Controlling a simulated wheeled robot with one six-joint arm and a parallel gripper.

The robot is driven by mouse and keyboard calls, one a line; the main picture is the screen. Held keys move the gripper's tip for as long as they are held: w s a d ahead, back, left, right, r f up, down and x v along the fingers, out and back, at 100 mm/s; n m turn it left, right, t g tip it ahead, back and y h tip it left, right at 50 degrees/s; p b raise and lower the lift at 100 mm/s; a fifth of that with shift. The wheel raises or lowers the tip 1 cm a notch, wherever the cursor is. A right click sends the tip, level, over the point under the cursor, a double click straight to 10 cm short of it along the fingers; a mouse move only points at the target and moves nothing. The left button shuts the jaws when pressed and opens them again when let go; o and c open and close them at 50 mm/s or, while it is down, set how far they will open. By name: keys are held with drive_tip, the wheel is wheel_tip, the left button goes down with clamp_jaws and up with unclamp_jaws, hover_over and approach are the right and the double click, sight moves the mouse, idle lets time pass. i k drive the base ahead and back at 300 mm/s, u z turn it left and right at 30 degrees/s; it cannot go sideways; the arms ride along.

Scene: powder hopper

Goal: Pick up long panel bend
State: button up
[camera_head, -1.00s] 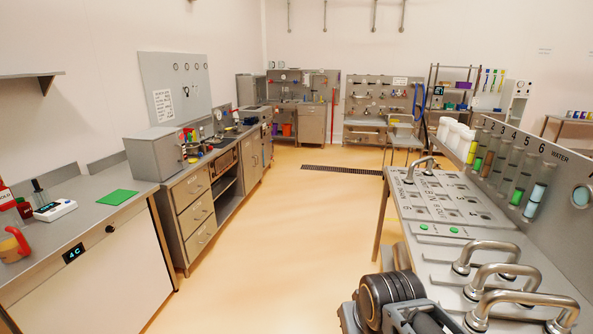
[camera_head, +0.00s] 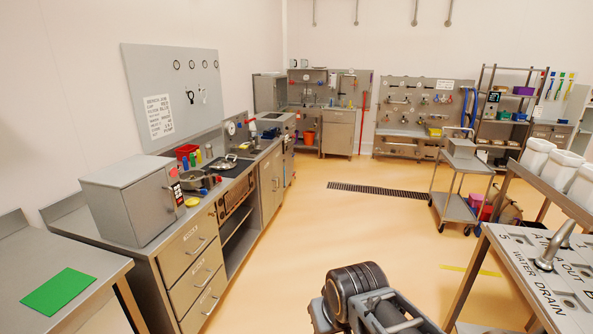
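A shiny metal pipe bend (camera_head: 556,244) stands on the lettered steel panel (camera_head: 522,272) at the right edge of the view. Only part of it shows, and I cannot tell whether it is the long panel bend. The other bends seen earlier on this bench are out of the frame. Part of my own arm shows at the bottom centre, left of the panel and apart from it. My gripper's fingers are not in view.
A steel counter with a grey cabinet (camera_head: 130,205) runs along the left, with a green mat (camera_head: 58,292) in front. The floor (camera_head: 330,235) between is clear around a drain grate (camera_head: 380,191). A trolley (camera_head: 460,170) and a pegboard bench (camera_head: 412,105) stand behind.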

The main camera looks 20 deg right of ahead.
sight(544, 263)
drive_tip(key=z, duration=0.35)
drive_tip(key=i, duration=1.4)
drive_tip(key=z, duration=1.9)
drive_tip(key=i, duration=1)
drive_tip(key=z, duration=0.8)
drive_tip(key=i, duration=0.5)
